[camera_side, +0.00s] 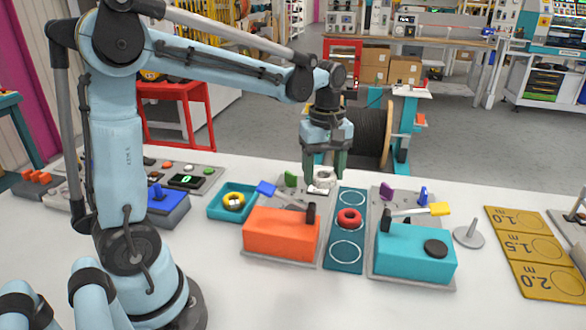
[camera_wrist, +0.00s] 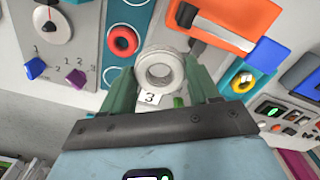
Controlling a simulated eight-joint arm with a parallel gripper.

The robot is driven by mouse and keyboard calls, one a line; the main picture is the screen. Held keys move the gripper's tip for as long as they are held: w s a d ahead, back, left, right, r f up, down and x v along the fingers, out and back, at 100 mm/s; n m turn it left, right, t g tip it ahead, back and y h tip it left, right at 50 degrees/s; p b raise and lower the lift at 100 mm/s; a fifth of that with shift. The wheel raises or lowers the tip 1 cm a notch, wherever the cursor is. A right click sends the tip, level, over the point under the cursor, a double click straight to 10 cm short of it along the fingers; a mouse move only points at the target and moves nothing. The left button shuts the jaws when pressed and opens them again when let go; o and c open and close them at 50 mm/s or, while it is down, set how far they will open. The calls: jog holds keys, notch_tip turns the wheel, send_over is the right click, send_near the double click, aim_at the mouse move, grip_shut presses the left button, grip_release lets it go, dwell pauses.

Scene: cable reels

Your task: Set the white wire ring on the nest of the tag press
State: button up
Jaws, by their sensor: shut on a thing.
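My gripper (camera_side: 324,170) has green fingers and is shut on the white wire ring (camera_side: 322,179). In the wrist view the ring (camera_wrist: 160,71) sits between the fingertips, its open centre facing the camera. The ring is over the rear of the grey base of an orange press-like machine (camera_side: 281,234) with a blue-ended lever. A similar teal machine (camera_side: 414,250) with a yellow-ended lever stands to the right. I cannot tell which one is the tag press. The nest is not clearly visible, and I cannot tell whether the ring touches anything below.
A teal plate (camera_side: 344,257) between the machines carries a red ring (camera_side: 349,219). A teal tray (camera_side: 216,213) with a yellow ring is left of the orange machine. The table's front is clear.

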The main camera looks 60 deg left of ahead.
jog(key=s+a, duration=0.2)
jog(key=a, duration=0.6)
jog(key=shift+w+f, duration=0.15)
jog(key=shift+f, duration=4.75)
jog(key=shift+f, duration=0.9)
jog(key=o, duration=1.1)
jog(key=shift+o, duration=0.2)
notch_tip(320, 180, up, 8)
